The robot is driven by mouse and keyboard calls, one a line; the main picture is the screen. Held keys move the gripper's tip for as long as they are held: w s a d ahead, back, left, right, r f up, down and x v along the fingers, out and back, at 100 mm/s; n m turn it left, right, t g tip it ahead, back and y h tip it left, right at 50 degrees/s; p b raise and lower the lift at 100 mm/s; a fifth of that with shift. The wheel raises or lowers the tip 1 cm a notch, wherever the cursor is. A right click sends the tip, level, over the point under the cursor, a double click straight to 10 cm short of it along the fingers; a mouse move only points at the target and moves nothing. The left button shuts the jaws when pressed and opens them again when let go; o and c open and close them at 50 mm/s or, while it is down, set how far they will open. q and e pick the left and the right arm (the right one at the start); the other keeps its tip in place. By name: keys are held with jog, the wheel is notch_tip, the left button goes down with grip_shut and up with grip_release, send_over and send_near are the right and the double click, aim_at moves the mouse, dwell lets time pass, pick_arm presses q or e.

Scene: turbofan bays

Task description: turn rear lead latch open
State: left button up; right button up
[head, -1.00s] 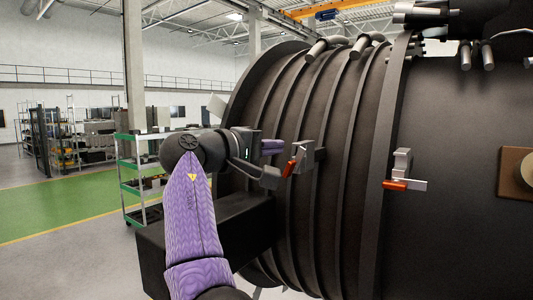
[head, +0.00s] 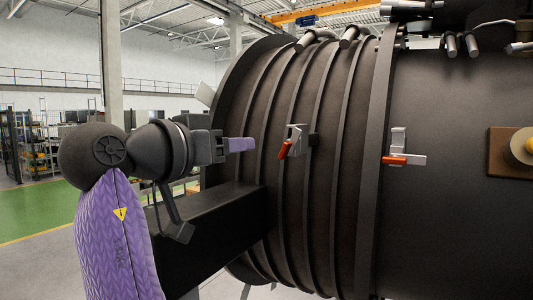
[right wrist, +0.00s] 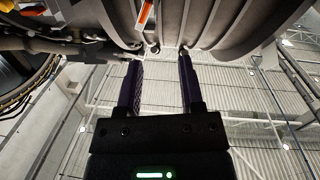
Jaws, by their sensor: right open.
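Two latches with red-tipped handles sit on the dark engine casing; I cannot tell from the pictures which is the rear lead latch. The left latch (head: 296,136) is on the ribbed section, its red handle slanting down to the left. The right latch (head: 398,149) is on the smooth section, its handle lying level with the red part at left. My right gripper (head: 243,144) is open and empty, left of the left latch and apart from it. In the right wrist view, its two fingers (right wrist: 160,78) are spread, with a red-orange handle (right wrist: 146,14) beyond them. My left gripper is not in view.
A dark box-shaped beam (head: 225,225) stands out below my right gripper. A brown plate with a yellow-and-grey knob (head: 522,150) is at far right. Pipes (head: 345,38) run along the casing top.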

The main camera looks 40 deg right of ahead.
aim_at(282, 151)
jog(key=d+m+p, duration=0.1)
jog(key=d+m, duration=0.1)
jog(key=d, duration=0.1)
jog(key=d+f+m+t+p, duration=0.1)
jog(key=d+p, duration=0.1)
jog(key=d+m+p, duration=0.1)
jog(key=d+m, duration=0.1)
jog(key=d, duration=0.1)
jog(key=shift+s+d+f+m+t+p, duration=0.2)
jog(key=shift+s+d+m+t+p, duration=0.1)
jog(key=shift+s+d+p, duration=0.05)
jog(key=shift+w+d, duration=0.1)
jog(key=shift+d, duration=0.1)
jog(key=shift+f, duration=0.15)
jog(key=shift+c, duration=0.2)
grip_shut()
